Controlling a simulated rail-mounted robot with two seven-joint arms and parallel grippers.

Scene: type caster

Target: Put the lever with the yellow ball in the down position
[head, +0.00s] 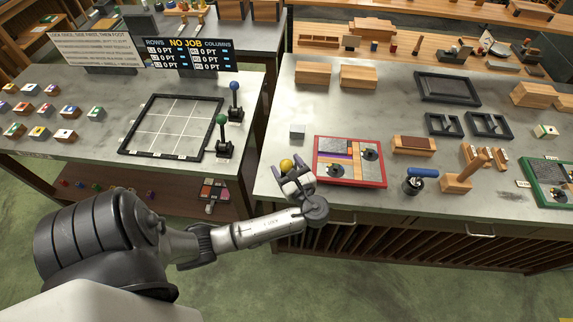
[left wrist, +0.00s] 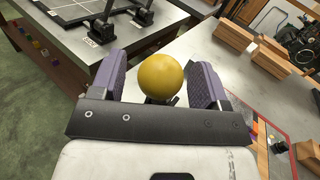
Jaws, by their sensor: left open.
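The lever's yellow ball (head: 287,165) shows in the head view near the left edge of the right-hand table. My left gripper (head: 292,177) is at the ball, with its arm coming in from the left. In the left wrist view the yellow ball (left wrist: 161,76) sits between the two purple-grey fingers of my left gripper (left wrist: 160,85). The fingers are open, with a visible gap to the ball on each side. The lever's shaft and base are mostly hidden behind the ball and gripper. My right gripper is not in view.
A red-framed tray (head: 383,180) lies just right of my left gripper. A small grey block (head: 297,131) stands behind it. Levers with a blue ball (head: 234,86) and a green ball (head: 221,119) stand on the left table, across a gap.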

